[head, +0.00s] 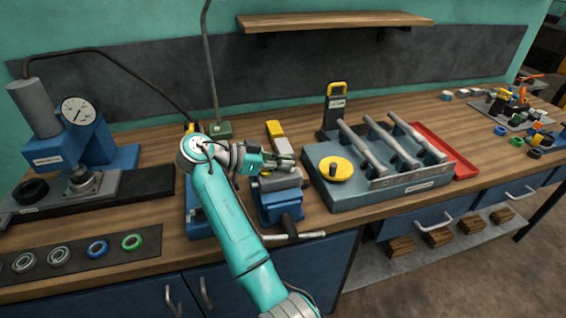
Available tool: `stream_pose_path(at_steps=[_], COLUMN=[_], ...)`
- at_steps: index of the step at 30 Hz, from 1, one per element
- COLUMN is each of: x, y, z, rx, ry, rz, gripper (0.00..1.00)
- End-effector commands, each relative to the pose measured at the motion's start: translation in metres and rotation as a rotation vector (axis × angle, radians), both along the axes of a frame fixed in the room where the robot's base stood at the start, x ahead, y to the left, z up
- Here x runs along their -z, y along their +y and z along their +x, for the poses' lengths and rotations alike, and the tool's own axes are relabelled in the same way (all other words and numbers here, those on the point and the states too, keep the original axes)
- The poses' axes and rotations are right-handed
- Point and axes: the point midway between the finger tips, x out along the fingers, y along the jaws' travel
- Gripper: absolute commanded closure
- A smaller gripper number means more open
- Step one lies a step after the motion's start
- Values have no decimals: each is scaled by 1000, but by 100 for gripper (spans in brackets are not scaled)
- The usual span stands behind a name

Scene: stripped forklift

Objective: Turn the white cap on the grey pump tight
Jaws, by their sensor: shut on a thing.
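A grey block-shaped body, which looks like the grey pump (280,181), sits on top of the blue vise (280,206) near the bench's front edge. My gripper (287,163) reaches in from the left, just above the pump's top, with its fingers pointing right. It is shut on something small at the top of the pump. The white cap cannot be made out; the fingers hide that spot, and from its place the held thing seems to be the cap. I cannot tell how far the cap is screwed down.
Right of the vise stands a grey-blue fixture (372,190) with a yellow disc (336,169) and grey bars. A press with a gauge (78,111) stands at left. The vise handle (300,236) sticks out in front.

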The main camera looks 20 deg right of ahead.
Motion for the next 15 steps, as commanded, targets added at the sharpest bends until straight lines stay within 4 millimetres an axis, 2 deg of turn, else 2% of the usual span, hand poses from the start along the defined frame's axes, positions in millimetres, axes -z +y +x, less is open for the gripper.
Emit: stream_pose_path(at_steps=[11,12,15], x=[2,2,2], y=[0,0,0], z=[0,0,0], rx=[5,5,5], ry=[4,4,4], rz=[2,2,2], gripper=[100,86,66])
